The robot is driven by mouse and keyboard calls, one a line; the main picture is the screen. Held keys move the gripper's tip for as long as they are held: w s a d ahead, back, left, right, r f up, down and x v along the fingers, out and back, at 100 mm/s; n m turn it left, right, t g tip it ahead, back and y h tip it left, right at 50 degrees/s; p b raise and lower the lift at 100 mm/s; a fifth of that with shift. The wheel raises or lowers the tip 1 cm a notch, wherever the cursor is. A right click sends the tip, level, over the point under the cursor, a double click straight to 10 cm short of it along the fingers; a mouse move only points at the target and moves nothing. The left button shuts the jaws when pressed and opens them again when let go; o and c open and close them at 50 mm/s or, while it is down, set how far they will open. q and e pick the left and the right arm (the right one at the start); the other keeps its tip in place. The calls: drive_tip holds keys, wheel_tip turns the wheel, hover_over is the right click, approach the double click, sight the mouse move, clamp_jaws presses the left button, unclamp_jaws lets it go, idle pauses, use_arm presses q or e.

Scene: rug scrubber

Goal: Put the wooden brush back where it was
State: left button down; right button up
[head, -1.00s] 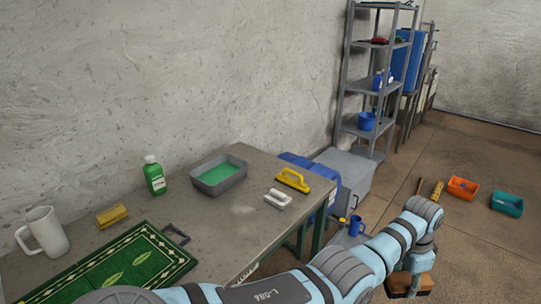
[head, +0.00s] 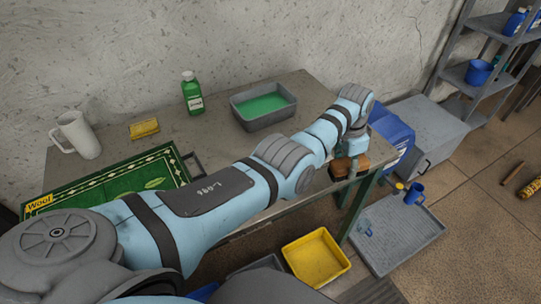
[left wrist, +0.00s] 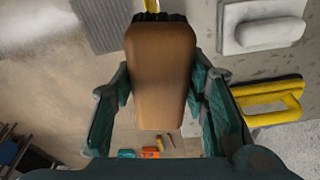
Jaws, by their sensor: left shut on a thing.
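The wooden brush (head: 347,168) is a brown block held by my left gripper (head: 352,149), near the right end of the workbench (head: 213,138). In the left wrist view the brush (left wrist: 160,75) sits between both fingers of my left gripper (left wrist: 160,90), with dark bristles at its far end. The brush appears clear of the bench edge, with floor behind it. A white-handled tool (left wrist: 262,30) and a yellow-handled tool (left wrist: 270,102) lie on the bench to its right in that view; my arm hides them in the head view. My right gripper is not in view.
The bench also holds a grey tub of green liquid (head: 263,106), a green bottle (head: 191,94), a yellow sponge (head: 144,128), a white mug (head: 76,137) and a green rug (head: 110,178). A yellow bin (head: 316,258) and grey tray (head: 398,232) are on the floor.

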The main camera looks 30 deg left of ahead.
use_arm(q)
drive_tip(key=s+a+r+n+p, duration=0.3)
drive_tip(key=a+r+p, duration=0.5)
drive_tip(key=a+r, duration=0.8)
drive_tip(key=shift+m, duration=0.3)
drive_tip(key=f+b, duration=0.1)
drive_tip(key=f, duration=0.6)
drive_tip(key=s+f+b, duration=0.1)
drive_tip(key=f+b, duration=0.1)
drive_tip(key=f, duration=0.5)
drive_tip(key=f+b, duration=0.2)
drive_tip(key=f, duration=0.5)
drive_tip(key=shift+s+a+f, duration=0.15)
drive_tip(key=shift+a+f, duration=0.05)
drive_tip(key=shift+a, duration=0.1)
drive_tip(key=c, duration=0.9)
unclamp_jaws()
drive_tip(key=shift+c, duration=0.2)
